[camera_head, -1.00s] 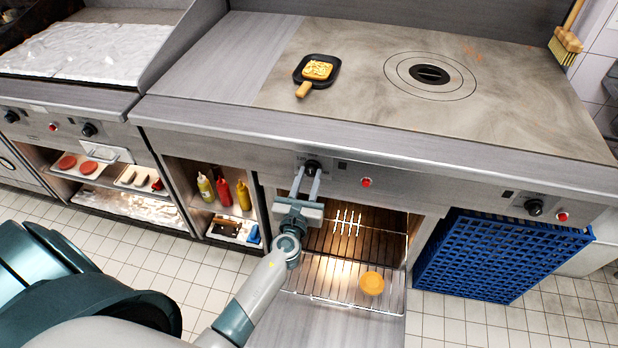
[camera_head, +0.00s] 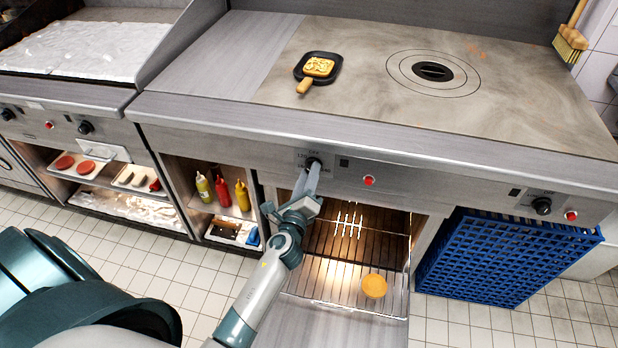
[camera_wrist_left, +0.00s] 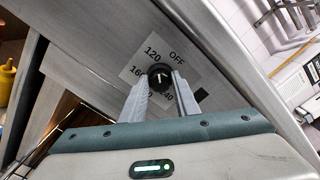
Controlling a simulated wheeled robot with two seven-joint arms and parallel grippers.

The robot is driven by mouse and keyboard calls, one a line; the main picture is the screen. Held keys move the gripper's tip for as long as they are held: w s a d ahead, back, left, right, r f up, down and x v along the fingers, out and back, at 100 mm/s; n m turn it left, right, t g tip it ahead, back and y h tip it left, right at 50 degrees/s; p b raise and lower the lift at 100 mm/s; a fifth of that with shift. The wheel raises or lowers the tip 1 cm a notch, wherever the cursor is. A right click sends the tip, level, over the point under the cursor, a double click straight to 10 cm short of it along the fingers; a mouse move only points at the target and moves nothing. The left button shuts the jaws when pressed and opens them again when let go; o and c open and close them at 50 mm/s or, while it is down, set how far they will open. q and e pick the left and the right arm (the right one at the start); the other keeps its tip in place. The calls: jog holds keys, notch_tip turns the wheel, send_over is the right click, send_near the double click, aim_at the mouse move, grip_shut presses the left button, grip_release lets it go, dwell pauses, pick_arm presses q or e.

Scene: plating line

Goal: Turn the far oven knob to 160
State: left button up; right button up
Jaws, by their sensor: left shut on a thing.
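The oven knob (camera_head: 314,163) is a small black dial on the steel front panel above the open oven. In the left wrist view the knob (camera_wrist_left: 159,76) sits on a pale label plate (camera_wrist_left: 180,62) where OFF, 120 and 160 can be read; other figures are partly hidden by the fingers. A short white mark shows on the knob face, but its exact setting is unclear. My left gripper (camera_head: 311,178) is shut on the knob, one finger on each side, and is tilted. My right gripper is not in view.
Another black knob (camera_head: 541,206) and red buttons are on the panel. A blue crate (camera_head: 505,258) stands at the right. The open oven has a wire rack (camera_head: 335,285) with an orange round thing (camera_head: 374,286). A small pan (camera_head: 318,67) lies on the stove top.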

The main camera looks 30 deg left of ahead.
pick_arm(q)
jog(key=n, duration=1.4)
jog(key=shift+f+b, duration=0.25)
jog(key=shift+b, duration=0.1)
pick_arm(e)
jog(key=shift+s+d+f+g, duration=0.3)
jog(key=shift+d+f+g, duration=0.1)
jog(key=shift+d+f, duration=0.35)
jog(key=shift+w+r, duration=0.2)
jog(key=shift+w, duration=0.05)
pick_arm(q)
jog(key=o, duration=1)
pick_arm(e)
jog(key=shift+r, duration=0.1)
